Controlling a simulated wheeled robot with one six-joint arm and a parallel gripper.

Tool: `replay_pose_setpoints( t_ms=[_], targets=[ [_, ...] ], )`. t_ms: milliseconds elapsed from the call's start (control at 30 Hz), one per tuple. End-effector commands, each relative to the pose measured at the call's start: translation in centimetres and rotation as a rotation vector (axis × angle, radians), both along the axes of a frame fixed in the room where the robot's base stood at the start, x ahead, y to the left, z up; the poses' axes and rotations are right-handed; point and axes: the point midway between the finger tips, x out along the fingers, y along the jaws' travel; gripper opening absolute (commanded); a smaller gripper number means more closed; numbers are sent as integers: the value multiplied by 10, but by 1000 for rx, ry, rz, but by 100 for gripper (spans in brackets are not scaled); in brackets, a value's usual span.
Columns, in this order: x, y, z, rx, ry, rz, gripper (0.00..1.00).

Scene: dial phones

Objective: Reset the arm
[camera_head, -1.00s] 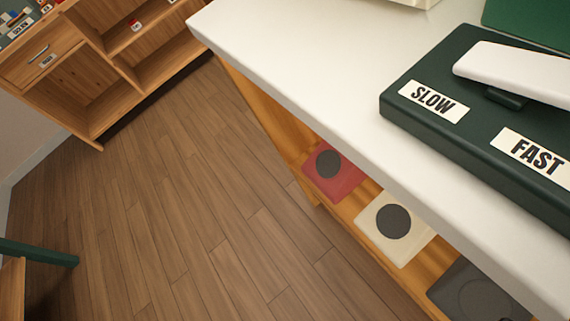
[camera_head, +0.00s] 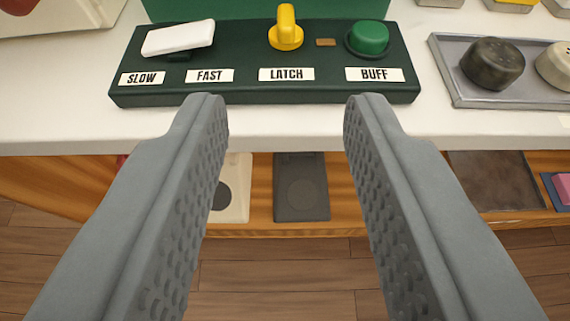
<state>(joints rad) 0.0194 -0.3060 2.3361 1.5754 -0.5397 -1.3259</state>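My gripper (camera_head: 286,105) is in the lower half of the view, its two grey textured fingers wide apart with nothing between them. Beyond the fingertips is a dark green control box (camera_head: 235,92) on a white counter. The box carries a white rocker switch (camera_head: 178,38) by the labels SLOW and FAST, a yellow knob (camera_head: 286,30) by LATCH, and a green button (camera_head: 368,38) by BUFF. The fingertips appear just in front of the box's near edge; I cannot tell whether they touch it. The rest of my arm is not in view.
The white counter (camera_head: 285,142) has its front edge below the box. A grey tray (camera_head: 460,93) with dark and cream knobs stands at the right. A wooden shelf below holds a cream pad (camera_head: 237,200) and a dark grey pad (camera_head: 301,190). Wooden floor shows underneath.

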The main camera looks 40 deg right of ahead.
Motion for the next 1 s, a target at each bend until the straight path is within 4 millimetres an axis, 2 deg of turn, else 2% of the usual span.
replay_pose_setpoints(
  t_ms=[267,367,467,667,800,1000],
  targets=[
    [0,0,0,-1,-1,0,35],
    [-1,2,6,-1,-19,11,35],
    [-6,8,25,-7,-73,49,35],
    [-29,37,86,-21,-239,204,35],
    [-55,60,123,-28,-323,321,35],
    [-101,91,157,-40,-382,469,35]
  ],
)
